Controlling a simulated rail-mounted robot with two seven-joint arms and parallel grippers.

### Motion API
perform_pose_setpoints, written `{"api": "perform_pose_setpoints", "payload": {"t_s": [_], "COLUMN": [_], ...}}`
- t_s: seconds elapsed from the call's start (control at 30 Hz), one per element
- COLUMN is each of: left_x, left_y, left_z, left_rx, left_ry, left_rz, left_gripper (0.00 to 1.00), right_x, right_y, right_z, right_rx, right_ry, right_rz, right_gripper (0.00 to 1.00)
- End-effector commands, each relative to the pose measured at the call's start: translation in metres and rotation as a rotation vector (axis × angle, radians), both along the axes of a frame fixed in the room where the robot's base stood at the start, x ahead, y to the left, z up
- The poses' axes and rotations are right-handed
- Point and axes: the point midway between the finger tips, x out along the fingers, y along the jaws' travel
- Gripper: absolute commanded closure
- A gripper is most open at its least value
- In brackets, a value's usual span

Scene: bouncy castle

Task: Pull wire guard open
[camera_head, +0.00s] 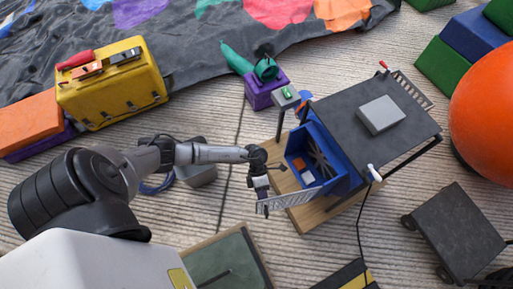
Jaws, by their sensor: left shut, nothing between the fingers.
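A blue box-shaped housing (340,183) with a fan inside stands on a wooden board at the centre right, its open face towards the left. A pale slatted wire guard (292,201) juts out from the housing's lower front edge, at an angle to the open face, so the fan shows. My left gripper (261,193) points down at the guard's left end. It is shut with nothing between its fingers. I cannot tell whether the fingers touch the guard. My right gripper is not in view.
A dark-topped table (350,95) with a grey box (381,114) stands right beside the housing. A purple block (263,92) with a green blower is behind. A yellow toolbox (112,84) is at the left, and a dark cart (455,230) and orange ball (487,105) at the right.

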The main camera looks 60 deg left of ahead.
Motion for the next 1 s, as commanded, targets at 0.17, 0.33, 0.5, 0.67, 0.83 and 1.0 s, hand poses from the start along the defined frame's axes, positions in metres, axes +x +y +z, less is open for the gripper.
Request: {"api": "perform_pose_setpoints", "payload": {"t_s": [0.17,0.33,0.5,0.67,0.83,1.0], "left_x": [0.000,0.000,0.000,0.003,0.009,0.015], "left_y": [-0.004,-0.004,-0.003,0.006,0.026,0.046], "left_z": [0.000,-0.001,0.000,0.010,0.031,0.049], "left_rx": [0.001,0.001,0.001,0.003,0.005,0.004], "left_ry": [0.000,0.000,0.000,0.000,-0.001,0.000], "left_rz": [0.004,0.004,0.004,0.005,0.006,0.009], "left_gripper": [1.00,1.00,1.00,1.00,1.00,1.00], "right_x": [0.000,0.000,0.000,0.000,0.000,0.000], "right_y": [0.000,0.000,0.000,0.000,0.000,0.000], "right_z": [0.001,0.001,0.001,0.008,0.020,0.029], "right_rx": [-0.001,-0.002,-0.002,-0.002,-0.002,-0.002], "right_ry": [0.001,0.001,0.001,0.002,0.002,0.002], "right_rz": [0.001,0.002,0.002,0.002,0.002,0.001], "right_gripper": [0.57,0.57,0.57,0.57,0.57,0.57]}}
